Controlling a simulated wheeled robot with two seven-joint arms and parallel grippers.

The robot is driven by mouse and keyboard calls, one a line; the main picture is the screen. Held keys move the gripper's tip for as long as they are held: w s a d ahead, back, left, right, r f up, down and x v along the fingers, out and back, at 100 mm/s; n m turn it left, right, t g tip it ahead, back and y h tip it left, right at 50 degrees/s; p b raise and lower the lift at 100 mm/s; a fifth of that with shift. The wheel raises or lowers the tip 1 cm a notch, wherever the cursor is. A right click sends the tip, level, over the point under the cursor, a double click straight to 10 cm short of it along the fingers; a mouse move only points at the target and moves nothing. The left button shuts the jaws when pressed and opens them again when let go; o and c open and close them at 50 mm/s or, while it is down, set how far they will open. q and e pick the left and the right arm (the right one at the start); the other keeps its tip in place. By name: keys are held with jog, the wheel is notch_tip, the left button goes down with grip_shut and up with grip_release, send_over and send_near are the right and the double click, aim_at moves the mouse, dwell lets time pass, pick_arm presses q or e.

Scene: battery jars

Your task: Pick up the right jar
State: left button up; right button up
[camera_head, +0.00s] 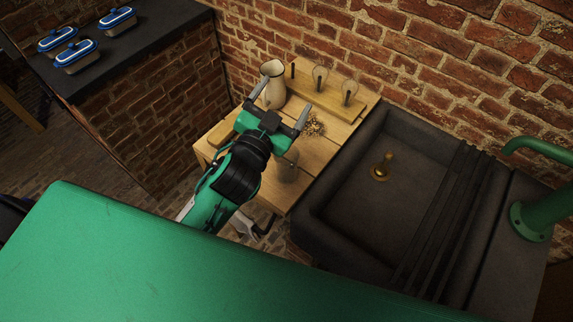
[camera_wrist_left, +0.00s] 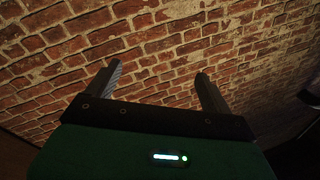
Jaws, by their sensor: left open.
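My left gripper (camera_head: 287,92) is open above the small wooden counter in the head view, its fingers pointing toward the brick wall. In the left wrist view the open gripper (camera_wrist_left: 158,68) has only brick wall between and beyond its fingers. A dim, see-through rounded shape, perhaps a glass jar (camera_head: 287,168), stands on the near part of the counter, right of my left arm. A pale pitcher-like vessel (camera_head: 273,92) stands at the back, partly behind the left finger. I cannot tell which is the right jar. My arm hides part of the counter. My right gripper is out of view.
Two clear bulbs (camera_head: 349,91) stand on a wooden ledge (camera_head: 330,98) at the back. A small brown tangle (camera_head: 314,125) lies on the counter (camera_head: 325,155). A dark sink (camera_head: 350,185) adjoins it on the right. Blue-lidded dishes (camera_head: 77,55) sit far left.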

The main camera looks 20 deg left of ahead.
pick_arm(q)
jog(key=s+d+r+m+g+h, duration=0.2)
jog(key=d+r+m+h, duration=0.45)
jog(key=m+h, duration=0.25)
jog(key=s+d+r+m+g+h, duration=0.2)
jog(key=d+r+m+g+h, duration=0.1)
jog(key=d+r+m+h, duration=0.45)
jog(key=s+d+f+m+g+h, duration=0.3)
jog(key=s+d+m+g, duration=0.15)
jog(key=m+g, duration=0.65)
jog(key=m+g+y, duration=0.3)
jog(key=m+y, duration=0.3)
jog(key=y, duration=1.6)
send_over(287, 160)
jog(key=s+d, duration=0.1)
jog(key=s, duration=0.2)
notch_tip(287, 160, down, 18)
notch_tip(287, 160, down, 13)
jog(key=p, duration=0.5)
jog(key=shift+a+r, duration=0.15)
jog(key=shift+r, duration=0.05)
jog(key=shift+w+f, duration=0.1)
jog(key=shift+f, duration=0.4)
jog(key=c, duration=1.1)
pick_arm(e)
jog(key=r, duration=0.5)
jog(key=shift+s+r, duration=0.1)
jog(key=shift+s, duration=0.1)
